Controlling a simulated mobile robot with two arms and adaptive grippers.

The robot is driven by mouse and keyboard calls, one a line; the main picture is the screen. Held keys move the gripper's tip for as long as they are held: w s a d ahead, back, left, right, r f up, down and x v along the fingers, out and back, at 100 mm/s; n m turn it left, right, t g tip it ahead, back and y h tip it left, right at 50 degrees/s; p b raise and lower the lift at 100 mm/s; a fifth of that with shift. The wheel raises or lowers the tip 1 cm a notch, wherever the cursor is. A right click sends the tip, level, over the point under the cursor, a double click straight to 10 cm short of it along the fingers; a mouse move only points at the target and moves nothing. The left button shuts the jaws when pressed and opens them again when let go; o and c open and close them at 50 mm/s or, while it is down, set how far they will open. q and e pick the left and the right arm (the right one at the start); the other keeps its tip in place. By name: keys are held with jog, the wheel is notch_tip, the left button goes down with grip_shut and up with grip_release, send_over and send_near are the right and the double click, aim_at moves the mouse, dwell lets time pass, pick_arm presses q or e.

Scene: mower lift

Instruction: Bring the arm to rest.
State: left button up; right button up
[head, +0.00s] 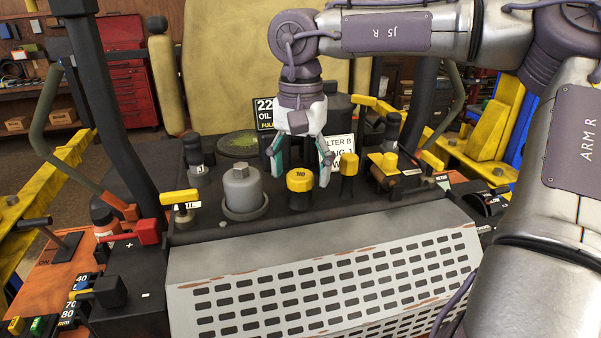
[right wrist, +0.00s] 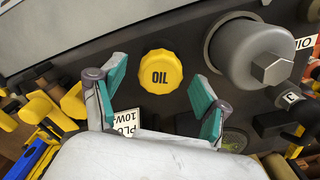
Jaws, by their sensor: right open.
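My right arm (head: 387,32) reaches in from the right over the mower's engine deck, its wrist hanging down. My right gripper (head: 301,162) points down with its teal-padded fingers apart and nothing between the pads. The yellow oil cap (head: 299,180) sits on the dark deck just below and in front of the fingers. In the right wrist view, the cap, marked OIL (right wrist: 160,72), shows beyond the open fingers (right wrist: 160,84), apart from them as far as I can tell. My left gripper is not in view.
A grey filter with a hex top (head: 243,190) stands left of the cap. Yellow-handled parts (head: 386,162) crowd the right. A perforated grey panel (head: 330,285) slopes in front. The seat back (head: 225,70) rises behind. A red tool chest (head: 128,75) stands far left.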

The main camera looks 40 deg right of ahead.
jog(key=m, duration=0.2)
jog(key=m+b, duration=0.1)
jog(key=shift+d+f+m, duration=0.1)
jog(key=shift+f+m, duration=0.1)
jog(key=shift+m, duration=0.2)
jog(key=m, duration=0.3)
jog(key=shift+r+b, duration=0.15)
jog(key=shift+b, duration=0.15)
jog(key=shift+m+b, duration=0.45)
jog(key=shift+m, duration=0.75)
jog(key=m+b, duration=0.1)
jog(key=m, duration=0.2)
jog(key=shift+m, duration=0.4)
jog(key=shift+s+m, duration=0.1)
jog(key=shift+m, duration=0.8)
jog(key=c, duration=1.2)
jog(key=o, duration=0.5)
jog(key=c, duration=0.5)
jog(key=n+p, duration=0.2)
jog(key=n, duration=0.1)
jog(key=shift+r+n, duration=0.25)
jog(key=shift+n, duration=0.05)
jog(key=shift+f+n, duration=0.2)
jog(key=shift+n, duration=0.1)
